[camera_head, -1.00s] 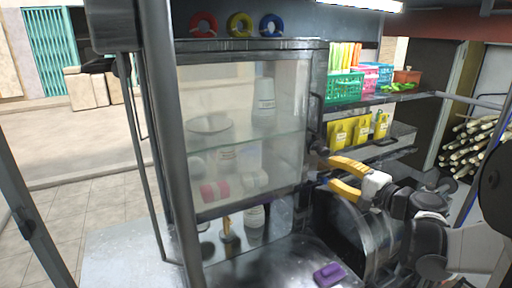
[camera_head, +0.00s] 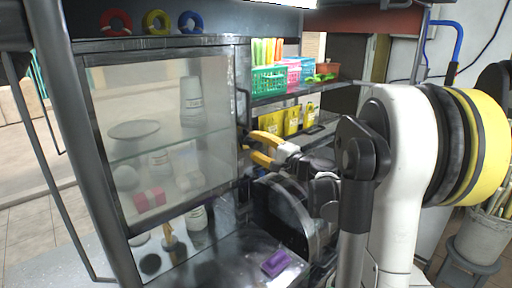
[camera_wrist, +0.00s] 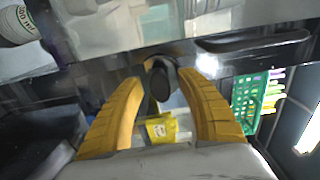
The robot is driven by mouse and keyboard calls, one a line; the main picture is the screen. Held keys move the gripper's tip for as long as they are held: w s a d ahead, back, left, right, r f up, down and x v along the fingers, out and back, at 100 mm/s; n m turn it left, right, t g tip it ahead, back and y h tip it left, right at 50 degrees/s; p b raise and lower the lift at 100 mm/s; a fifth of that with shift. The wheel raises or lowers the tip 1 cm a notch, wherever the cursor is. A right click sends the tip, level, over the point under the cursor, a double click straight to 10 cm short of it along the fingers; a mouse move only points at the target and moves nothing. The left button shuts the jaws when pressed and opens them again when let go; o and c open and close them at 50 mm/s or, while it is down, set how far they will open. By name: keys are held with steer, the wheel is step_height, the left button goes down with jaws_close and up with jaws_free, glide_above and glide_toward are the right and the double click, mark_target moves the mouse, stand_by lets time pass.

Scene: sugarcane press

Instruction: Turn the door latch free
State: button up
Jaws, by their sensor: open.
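The glass-fronted cabinet door (camera_head: 165,130) is closed, with a dark frame. A dark knob-like latch (camera_wrist: 162,76) sits at the door's frame edge in the wrist view. My gripper (camera_head: 252,146) has two yellow fingers, open, at the right edge of the door in the head view. In the wrist view, my gripper (camera_wrist: 160,92) has the latch between its fingertips, with a gap on each side. Contact with the latch cannot be told. In the head view the latch is small and partly hidden by the fingers.
A dark bar handle (camera_wrist: 255,42) lies right of the latch in the wrist view. Right of the cabinet, shelves hold a green basket (camera_head: 270,80) and yellow packets (camera_head: 291,120). A purple object (camera_head: 276,262) lies on the metal counter (camera_head: 225,268) below. Bottles stand behind the glass.

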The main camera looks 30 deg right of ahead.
jaws_close()
steer(key=shift+m, duration=0.4)
steer(key=m, duration=0.8)
steer(key=shift+m+b, duration=0.3)
steer(key=shift+b, duration=0.1)
steer(key=m, duration=0.4)
steer(key=shift+m, duration=2.2)
